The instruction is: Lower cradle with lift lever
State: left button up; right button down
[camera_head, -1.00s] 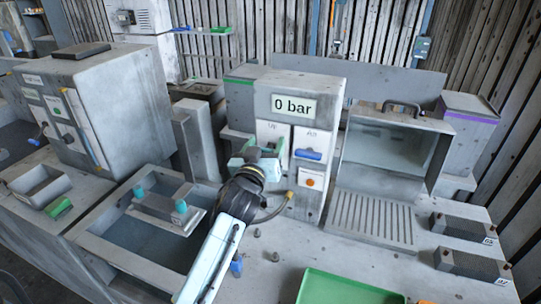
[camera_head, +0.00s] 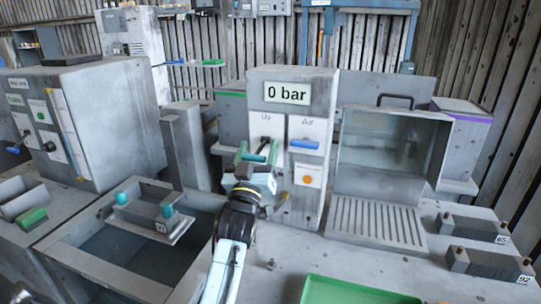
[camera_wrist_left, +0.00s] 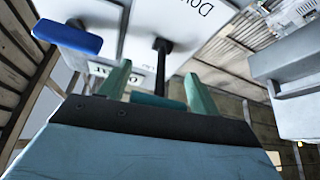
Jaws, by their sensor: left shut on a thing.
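The lift lever has a black stem (camera_wrist_left: 162,62) coming out of a white panel marked "Up" (camera_head: 265,126). Its teal handle (camera_wrist_left: 158,101) lies between the green fingertips of my left gripper (camera_head: 257,152), which is shut on it, as the left wrist view also shows (camera_wrist_left: 157,88). The wrist view shows part of a "Do…" label on the same panel. The cradle (camera_head: 155,222), a grey plate with two teal knobs, sits over the open grey tank (camera_head: 85,262) at the left. Its underside is hidden. My right gripper is out of view.
Right of the lever is a blue handle (camera_head: 304,145) under "Air", with an orange button (camera_head: 307,180) below. A display (camera_head: 287,93) reads "0 bar". A clear-fronted box (camera_head: 395,145), a green tray (camera_head: 350,292) and ribbed blocks (camera_head: 470,228) stand to the right.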

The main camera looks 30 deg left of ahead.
pick_arm(q)
jog(key=shift+f+y+b, duration=0.3)
jog(key=shift+f, duration=0.35)
dwell(0.8)
